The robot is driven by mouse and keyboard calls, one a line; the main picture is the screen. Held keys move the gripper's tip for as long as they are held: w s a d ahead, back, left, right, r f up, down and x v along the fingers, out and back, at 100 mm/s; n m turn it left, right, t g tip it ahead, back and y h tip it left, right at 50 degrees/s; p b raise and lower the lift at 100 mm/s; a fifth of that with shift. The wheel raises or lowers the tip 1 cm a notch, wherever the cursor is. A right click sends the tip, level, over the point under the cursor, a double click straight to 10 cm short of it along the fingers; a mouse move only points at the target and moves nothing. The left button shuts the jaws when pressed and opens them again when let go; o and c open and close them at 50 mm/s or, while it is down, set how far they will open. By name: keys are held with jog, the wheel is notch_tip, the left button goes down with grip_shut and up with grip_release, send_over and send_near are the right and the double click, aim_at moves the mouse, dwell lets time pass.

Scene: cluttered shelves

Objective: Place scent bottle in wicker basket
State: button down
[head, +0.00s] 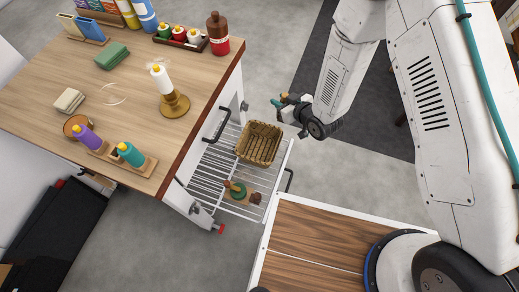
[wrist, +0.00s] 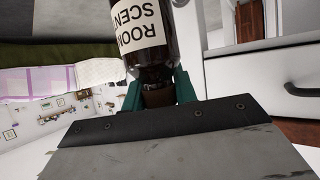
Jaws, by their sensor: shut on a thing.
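The scent bottle (wrist: 143,22) is dark with a white label reading ROOM SCENT, upside down in the wrist view. My gripper (wrist: 160,90) has teal fingers, shut on its narrow brown end. In the head view my gripper (head: 281,103) is small, above and right of the wicker basket; the bottle is hard to make out there. The wicker basket (head: 259,143) is tan and rectangular, open at the top, on a pulled-out wire rack (head: 215,167). It looks empty. The basket cannot be made out in the wrist view.
A green and brown item (head: 236,187) lies on the rack near the basket. A wood-topped surface (head: 315,235) is in front; grey floor is open behind the basket.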

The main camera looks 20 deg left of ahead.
jog(key=s+a+f+n+g+y, duration=0.25)
jog(key=s+a+f, duration=0.25)
jog(key=s+a, duration=0.25)
send_near(246, 134)
jog(key=shift+h, duration=0.35)
jog(key=x, duration=0.4)
jog(key=shift+w+a+r, duration=0.1)
jog(key=shift+a+r, duration=0.1)
jog(key=shift+a, duration=0.05)
jog(key=c, duration=1.1)
grip_release()
jog(key=shift+f, duration=0.1)
